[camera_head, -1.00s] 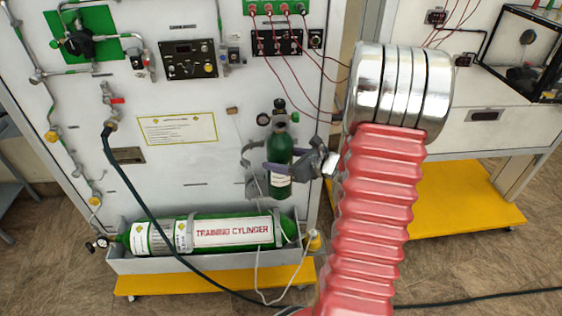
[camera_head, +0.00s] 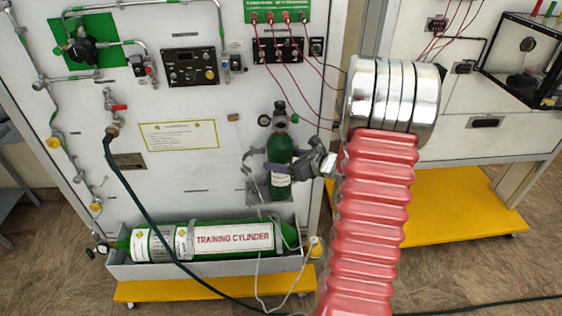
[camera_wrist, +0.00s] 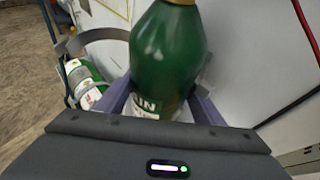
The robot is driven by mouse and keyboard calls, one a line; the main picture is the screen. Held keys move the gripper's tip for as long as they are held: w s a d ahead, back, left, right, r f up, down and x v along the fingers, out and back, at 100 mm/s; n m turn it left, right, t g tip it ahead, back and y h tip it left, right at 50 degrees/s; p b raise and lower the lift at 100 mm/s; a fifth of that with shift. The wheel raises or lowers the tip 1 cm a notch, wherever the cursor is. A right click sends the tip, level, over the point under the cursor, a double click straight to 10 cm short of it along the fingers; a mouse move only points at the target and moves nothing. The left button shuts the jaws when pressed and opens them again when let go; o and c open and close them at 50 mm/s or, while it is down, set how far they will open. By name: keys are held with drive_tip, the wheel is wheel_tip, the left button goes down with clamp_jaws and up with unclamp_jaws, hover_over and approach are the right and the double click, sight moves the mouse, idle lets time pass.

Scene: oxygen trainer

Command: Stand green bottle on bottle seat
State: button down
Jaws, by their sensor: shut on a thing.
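The small green bottle (camera_head: 279,152) with a white label is upright in front of the white panel. My gripper (camera_head: 290,172) is shut on its lower half, from the right. In the wrist view the bottle (camera_wrist: 168,50) stands between the purple-grey fingers, its base hidden. The grey bottle seat (camera_head: 256,193) is on the panel behind and left of the bottle's lower end. A curved grey clip (camera_head: 249,158) sits above it; in the wrist view it arcs left of the bottle. I cannot tell whether the bottle's base touches the seat.
A large green training cylinder (camera_head: 160,242) lies in a grey trough (camera_head: 200,265) below. A dark hose (camera_head: 140,205) and a pale tube (camera_head: 259,270) hang in front. Red leads (camera_head: 320,110) run near my arm. A gauge (camera_head: 265,120) is beside the bottle's top.

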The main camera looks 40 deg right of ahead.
drive_tip(key=shift+w+d+r, duration=0.3)
drive_tip(key=shift+w, duration=0.35)
drive_tip(key=shift+s+f, duration=0.1)
drive_tip(key=shift+f, duration=0.3)
drive_tip(key=c, duration=0.9)
unclamp_jaws()
drive_tip(key=shift+d, duration=0.1)
drive_tip(key=o, duration=0.5)
drive_tip(key=shift+s+f, duration=0.1)
drive_tip(key=v, duration=1.3)
drive_tip(key=shift+s, duration=0.4)
